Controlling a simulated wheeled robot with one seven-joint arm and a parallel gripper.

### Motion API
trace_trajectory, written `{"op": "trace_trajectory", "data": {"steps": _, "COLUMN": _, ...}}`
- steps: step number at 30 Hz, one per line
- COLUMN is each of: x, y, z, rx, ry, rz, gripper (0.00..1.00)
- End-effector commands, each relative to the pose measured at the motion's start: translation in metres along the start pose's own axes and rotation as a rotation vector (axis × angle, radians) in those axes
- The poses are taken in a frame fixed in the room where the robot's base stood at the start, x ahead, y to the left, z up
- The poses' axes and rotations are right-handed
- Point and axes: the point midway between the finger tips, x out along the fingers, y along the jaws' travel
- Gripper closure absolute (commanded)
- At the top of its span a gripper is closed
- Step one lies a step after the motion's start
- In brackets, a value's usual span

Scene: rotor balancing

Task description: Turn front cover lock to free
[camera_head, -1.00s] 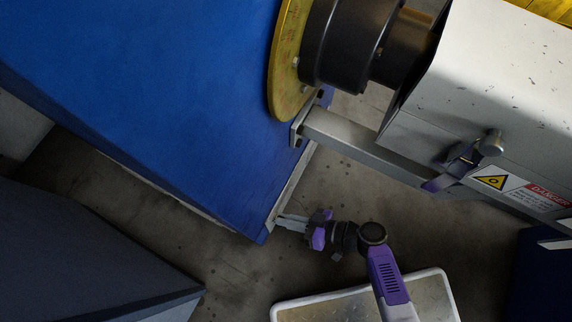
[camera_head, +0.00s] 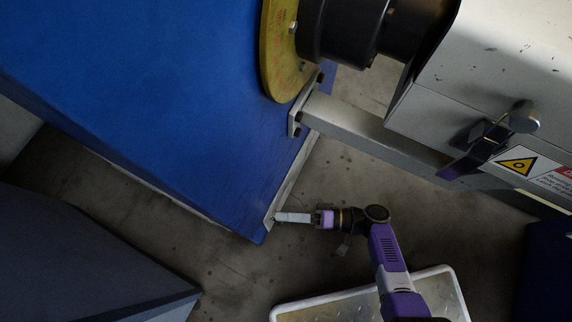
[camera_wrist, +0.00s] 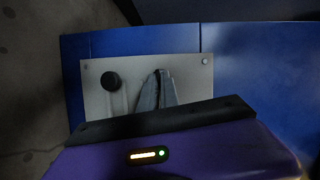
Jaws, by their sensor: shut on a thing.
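In the wrist view a pale metal plate (camera_wrist: 193,73) is fixed to the blue panel, with a round black knob (camera_wrist: 111,81) at its left. My gripper (camera_wrist: 158,76) reaches to the plate just right of this knob, its grey fingers converging at the tips. It is shut on the front cover lock, whose gripped part is mostly hidden between the fingers. I cannot read the lock's setting. In the head view my gripper (camera_head: 278,217) points left and meets the pale edge strip at the low corner of the blue cabinet (camera_head: 150,90).
A grey beam (camera_head: 360,130) runs from the cabinet to the white machine housing (camera_head: 440,110) above my arm. A yellow disc (camera_head: 279,55) stands higher up. A pale-rimmed tray (camera_head: 455,280) lies below my arm.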

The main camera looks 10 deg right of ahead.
Motion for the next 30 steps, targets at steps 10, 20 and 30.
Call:
{"op": "trace_trajectory", "data": {"steps": 10, "x": 0.0, "y": 0.0022, "z": -0.0002, "rx": 0.148, "ry": 0.001, "rz": -0.059, "gripper": 1.0}}
{"op": "trace_trajectory", "data": {"steps": 20, "x": 0.0, "y": 0.0024, "z": 0.0, "rx": 0.182, "ry": 0.002, "rz": -0.073, "gripper": 1.0}}
{"op": "trace_trajectory", "data": {"steps": 30, "x": 0.0, "y": 0.0025, "z": 0.0001, "rx": 0.182, "ry": 0.002, "rz": -0.073, "gripper": 0.83}}
